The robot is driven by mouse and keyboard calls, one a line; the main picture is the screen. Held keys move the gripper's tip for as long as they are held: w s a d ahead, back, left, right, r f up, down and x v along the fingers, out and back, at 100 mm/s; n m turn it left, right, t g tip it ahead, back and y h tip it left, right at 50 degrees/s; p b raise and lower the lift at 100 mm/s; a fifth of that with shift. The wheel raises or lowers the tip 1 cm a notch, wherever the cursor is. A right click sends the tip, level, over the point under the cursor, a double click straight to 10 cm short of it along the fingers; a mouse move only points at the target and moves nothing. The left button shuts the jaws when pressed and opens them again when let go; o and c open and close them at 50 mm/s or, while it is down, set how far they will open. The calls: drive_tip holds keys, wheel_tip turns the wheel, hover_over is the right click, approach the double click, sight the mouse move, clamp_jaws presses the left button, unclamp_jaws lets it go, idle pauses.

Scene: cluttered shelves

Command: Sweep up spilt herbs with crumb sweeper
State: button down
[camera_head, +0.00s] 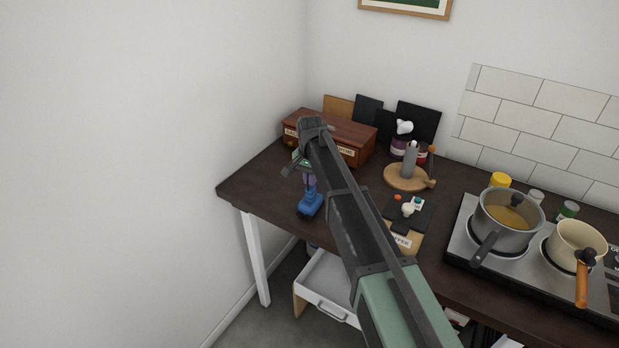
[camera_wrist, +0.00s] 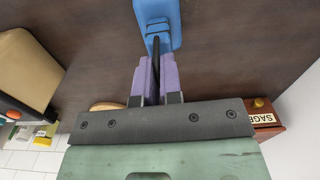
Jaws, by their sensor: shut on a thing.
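A blue crumb sweeper (camera_head: 311,203) is near the front left part of the dark worktop (camera_head: 262,178), below my gripper (camera_head: 308,180). In the wrist view the blue sweeper (camera_wrist: 158,22) is at the top centre, with a thin dark handle pointing towards me. The purple fingers of my gripper (camera_wrist: 156,66) are shut on this handle from both sides. I cannot tell whether the sweeper touches the worktop. I cannot make out any spilt herbs in either view; my arm hides part of the worktop.
A wooden box (camera_head: 356,152) with labelled fronts stands behind my gripper. A round wooden board (camera_head: 394,182) bearing a grey item is to the right. A hob (camera_head: 462,238) with two pans is farther right. An open white drawer (camera_head: 326,284) is below.

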drive_tip(key=w+a, duration=0.3)
drive_tip(key=a, duration=0.3)
drive_tip(key=shift+w, duration=0.35)
idle(0.3)
drive_tip(key=shift+r, duration=0.1)
wheel_tip(320, 180, up, 7)
drive_tip(key=p, duration=0.7)
